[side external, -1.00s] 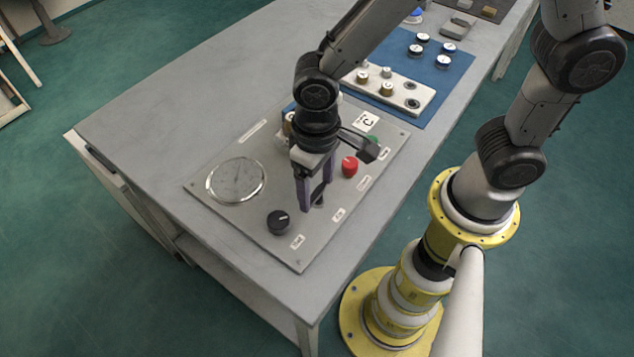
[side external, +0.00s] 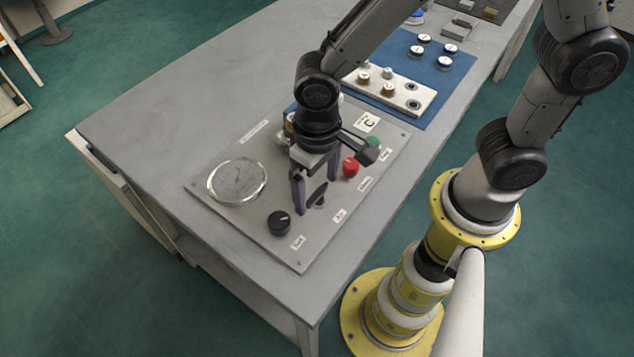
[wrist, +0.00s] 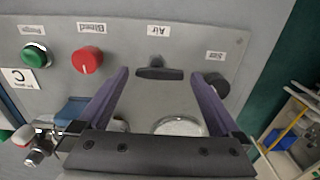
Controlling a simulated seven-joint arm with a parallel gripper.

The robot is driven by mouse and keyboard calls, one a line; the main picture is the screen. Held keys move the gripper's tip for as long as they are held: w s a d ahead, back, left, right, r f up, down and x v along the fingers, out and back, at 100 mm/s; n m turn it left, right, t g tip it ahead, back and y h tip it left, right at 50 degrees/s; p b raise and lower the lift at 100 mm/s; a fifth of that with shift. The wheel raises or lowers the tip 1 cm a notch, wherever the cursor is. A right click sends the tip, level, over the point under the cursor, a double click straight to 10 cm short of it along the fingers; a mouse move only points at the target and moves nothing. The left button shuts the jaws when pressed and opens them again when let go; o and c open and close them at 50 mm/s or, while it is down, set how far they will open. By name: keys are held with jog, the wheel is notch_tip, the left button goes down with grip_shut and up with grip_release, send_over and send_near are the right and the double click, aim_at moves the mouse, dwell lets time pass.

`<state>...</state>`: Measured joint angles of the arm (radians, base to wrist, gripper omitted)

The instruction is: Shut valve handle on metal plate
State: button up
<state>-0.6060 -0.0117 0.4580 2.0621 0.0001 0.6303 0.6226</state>
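The metal plate (side external: 235,215) is a grey panel lying on the table. A black bar-shaped valve handle (side external: 318,194) stands on it; in the wrist view the handle (wrist: 160,73) lies crosswise beside the label "Air". My gripper (side external: 317,193) is open and points down at the handle, its two purple fingers well apart. In the wrist view the fingertips (wrist: 158,74) are on either side of the handle, with gaps at both ends. I cannot tell exactly how high the fingertips are above the plate.
A red knob (side external: 350,167), a green knob (wrist: 35,55), a black round knob (side external: 279,222) and a round gauge (side external: 237,181) share the plate. A metal fitting (wrist: 38,150) sits behind my gripper. A blue mat (side external: 440,80) with small parts lies further back. The table's left is clear.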

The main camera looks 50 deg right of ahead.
aim_at(317, 191)
notch_tip(317, 191, up, 14)
dwell(0.6)
jog(key=shift+f, duration=0.1)
jog(key=s+d+r+m+t, duration=0.25)
jog(key=d+r, duration=0.35)
jog(key=d, duration=0.5)
jog(key=s+d+f+n+t, duration=0.2)
jog(key=s+d+t, duration=0.1)
jog(key=s+d, duration=0.2)
jog(key=shift+s+d+f+n, duration=0.35)
jog(key=shift+d+f, duration=0.05)
jog(key=shift+d, duration=0.1)
